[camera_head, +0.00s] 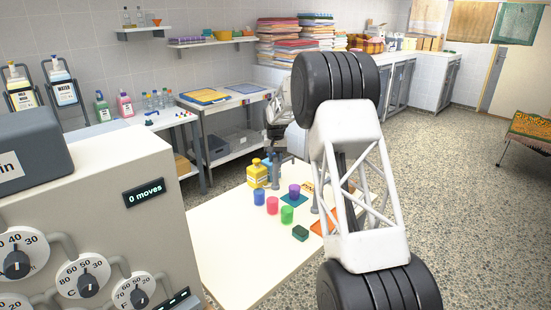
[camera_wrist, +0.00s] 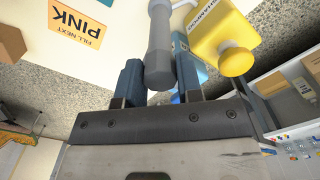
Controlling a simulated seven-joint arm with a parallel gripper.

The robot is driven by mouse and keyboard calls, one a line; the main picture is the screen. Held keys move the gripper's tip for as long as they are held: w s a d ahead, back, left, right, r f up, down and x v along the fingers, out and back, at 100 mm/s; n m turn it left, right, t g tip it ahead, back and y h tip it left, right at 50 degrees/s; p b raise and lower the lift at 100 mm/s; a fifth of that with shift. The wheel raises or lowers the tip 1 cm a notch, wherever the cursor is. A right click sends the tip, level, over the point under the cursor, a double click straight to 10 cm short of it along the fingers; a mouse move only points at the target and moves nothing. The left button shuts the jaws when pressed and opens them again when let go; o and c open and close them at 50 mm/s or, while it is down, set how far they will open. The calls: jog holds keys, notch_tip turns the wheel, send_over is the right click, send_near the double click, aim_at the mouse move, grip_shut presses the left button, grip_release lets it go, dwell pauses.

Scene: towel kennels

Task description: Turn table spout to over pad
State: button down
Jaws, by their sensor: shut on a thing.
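My gripper (camera_wrist: 159,84) is shut on a grey cylindrical part, which looks like the table spout (camera_wrist: 160,35); its blue fingers lie on either side. In the head view my gripper (camera_head: 275,157) is small, over the white table beside a yellow bottle (camera_head: 257,173). The spout (camera_head: 276,180) shows as a grey post below it. A teal pad (camera_head: 284,200) lies to the right of it, with a purple cup (camera_head: 294,190) on it or just behind. An orange pad (camera_head: 321,225) is partly hidden by my arm. The spout's outlet direction is unclear.
Blue (camera_head: 259,197), pink (camera_head: 272,205) and green (camera_head: 287,215) cups stand in front, near a dark green block (camera_head: 300,233). A card reading "FILL NEXT PINK" (camera_wrist: 78,20) and the yellow bottle (camera_wrist: 222,45) flank the spout. The table's left front (camera_head: 230,255) is clear.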

jog(key=shift+m, duration=0.4)
jog(key=m, duration=0.8)
jog(key=shift+m, duration=0.4)
jog(key=m, duration=0.4)
jog(key=shift+m, duration=2.2)
jog(key=c, duration=0.8)
grip_release()
